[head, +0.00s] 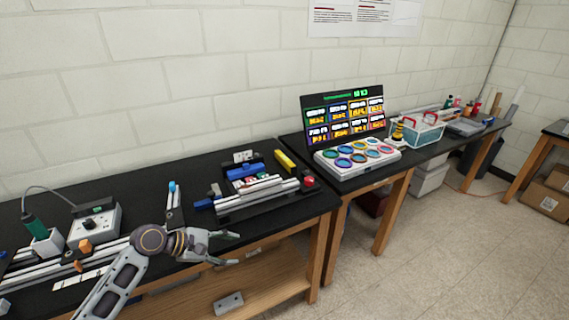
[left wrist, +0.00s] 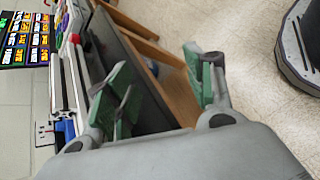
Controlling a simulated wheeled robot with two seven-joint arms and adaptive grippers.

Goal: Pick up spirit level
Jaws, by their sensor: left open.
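A yellow bar that looks like the spirit level (head: 286,161) lies near the back right of the black workbench, close to the wall, in the head view. I cannot make it out in the left wrist view. My left gripper (head: 237,249) is open and empty at the front edge of the bench, in front of and below the yellow bar and well apart from it. Its two green-padded fingers (left wrist: 160,78) stand apart in the left wrist view, with the bench edge and floor beyond them. My right gripper is not in view.
Aluminium extrusions (head: 258,198) with a red button (head: 309,182) lie between my gripper and the yellow bar. Blue parts (head: 243,172) sit left of the bar. A grey box (head: 95,224) stands at left. A screen (head: 344,115) stands on the adjoining bench.

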